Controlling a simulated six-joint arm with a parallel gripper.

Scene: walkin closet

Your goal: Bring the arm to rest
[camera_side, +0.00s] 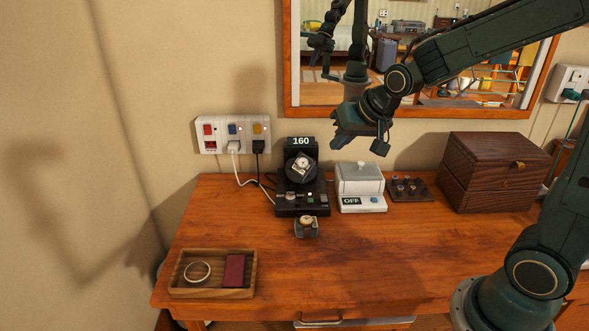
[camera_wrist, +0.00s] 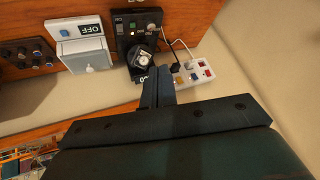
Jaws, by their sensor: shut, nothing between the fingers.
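My gripper (camera_side: 341,132) is up in the air above the back of the wooden dresser top (camera_side: 380,250), in front of the mirror's lower edge. It is above and to the right of the black watch winder (camera_side: 289,205), which shows 160 and holds a watch (camera_side: 301,162). In the wrist view my gripper's fingers (camera_wrist: 158,80) are together and empty. The winder (camera_wrist: 132,25) appears just beyond them there. My gripper appears apart from everything on the dresser.
A wall socket strip (camera_side: 233,134) has plugs and cords. A white device marked OFF (camera_side: 361,190), a dark knob panel (camera_side: 408,188) and a wooden box (camera_side: 492,170) stand rightward. A small stand (camera_side: 306,227) and a tray (camera_side: 215,291) with a bangle and a dark red item are in front.

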